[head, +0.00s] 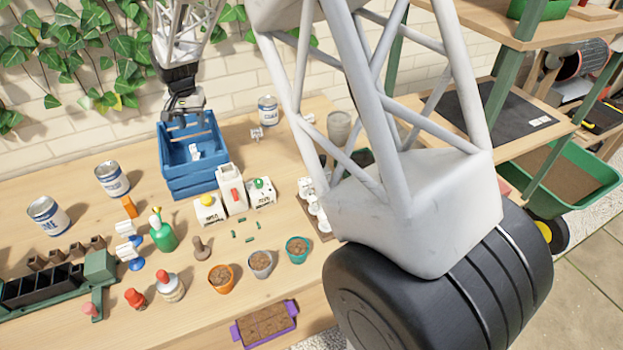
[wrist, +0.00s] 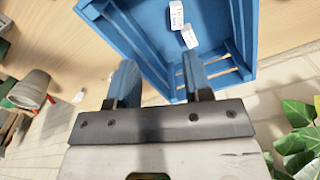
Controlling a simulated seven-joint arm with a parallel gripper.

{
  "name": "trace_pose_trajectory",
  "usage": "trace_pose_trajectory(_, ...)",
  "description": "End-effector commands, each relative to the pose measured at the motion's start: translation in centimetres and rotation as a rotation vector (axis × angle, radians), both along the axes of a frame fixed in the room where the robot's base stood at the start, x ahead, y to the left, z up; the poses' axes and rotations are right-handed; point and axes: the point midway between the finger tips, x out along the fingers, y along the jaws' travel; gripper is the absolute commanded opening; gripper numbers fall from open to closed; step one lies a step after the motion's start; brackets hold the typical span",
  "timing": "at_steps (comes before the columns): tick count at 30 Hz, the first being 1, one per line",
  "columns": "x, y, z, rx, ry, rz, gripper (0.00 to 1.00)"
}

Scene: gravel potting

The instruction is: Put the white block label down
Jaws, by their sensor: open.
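The blue crate (head: 188,186) stands on the table near the wall and fills the top of the wrist view (wrist: 247,35). Inside it lie white block labels (head: 194,152). The wrist view shows two of them, one (wrist: 176,15) near the crate's far wall and another (wrist: 189,38) beside it, both with small print. I cannot tell which is the task's label. My gripper (head: 184,113) is above the crate's back part. In the wrist view its two fingers (wrist: 158,75) are apart with nothing between them.
White boxes with coloured tops (head: 208,209) stand just in front of the crate. Cans (head: 112,179) are to its left and another can (head: 267,110) behind right. Small pots (head: 221,277) and a purple tray (head: 265,325) are at the front. Ivy (head: 70,50) hangs on the wall.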

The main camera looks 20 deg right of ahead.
Motion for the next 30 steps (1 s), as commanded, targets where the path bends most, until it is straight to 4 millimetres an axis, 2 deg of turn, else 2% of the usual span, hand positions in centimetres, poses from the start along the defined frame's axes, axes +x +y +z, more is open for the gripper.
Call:
trace_pose_trajectory(1, -1.0, -0.6, 1.1, 0.001, -0.008, 0.006, 0.46)
trace_pose_trajectory(6, -4.8, -2.7, 4.4, 0.002, -0.028, 0.036, 0.46)
trace_pose_trajectory(16, -13.1, -6.5, 9.8, 0.001, -0.070, 0.101, 0.46)
trace_pose_trajectory(24, -20.4, -9.2, 12.7, -0.004, -0.100, 0.152, 0.46)
trace_pose_trajectory(30, -26.0, -10.9, 14.0, -0.011, -0.124, 0.190, 0.46)
